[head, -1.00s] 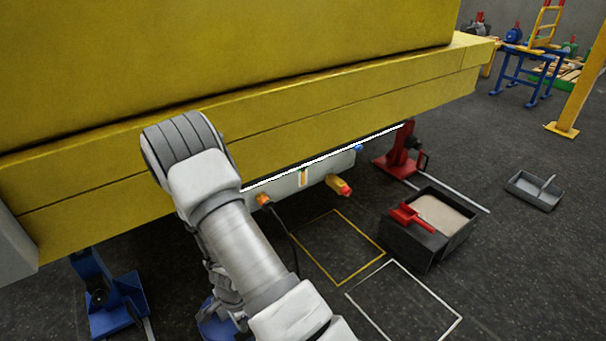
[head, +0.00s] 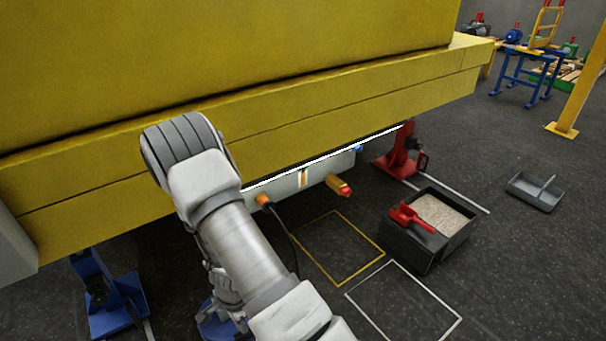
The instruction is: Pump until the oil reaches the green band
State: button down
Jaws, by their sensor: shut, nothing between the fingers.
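A pale grey unit (head: 318,174) hangs under the yellow boom (head: 330,115). On its front is a small upright gauge strip (head: 303,178) with an amber tint; the oil level and any green band are too small to tell. An orange lever or plug with a red end (head: 340,187) sticks out at its right. An orange fitting (head: 262,200) with a black hose sits at its left. My gripper's fingers do not show; the arm hides that area.
Blue jacks (head: 110,295) stand at lower left, a red jack (head: 400,155) at right. A grey tray (head: 535,190) lies at right. Yellow (head: 340,275) and white floor outlines enclose bare floor.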

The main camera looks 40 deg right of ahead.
jog(key=shift+f, duration=0.15)
dwell(0.5)
jog(key=shift+f+b, duration=1.15)
jog(key=shift+b, duration=0.05)
jog(key=shift+f, duration=1.7)
jog(key=shift+r, duration=0.15)
notch_tip(320, 180, up, 11)
jog(key=p, duration=0.9)
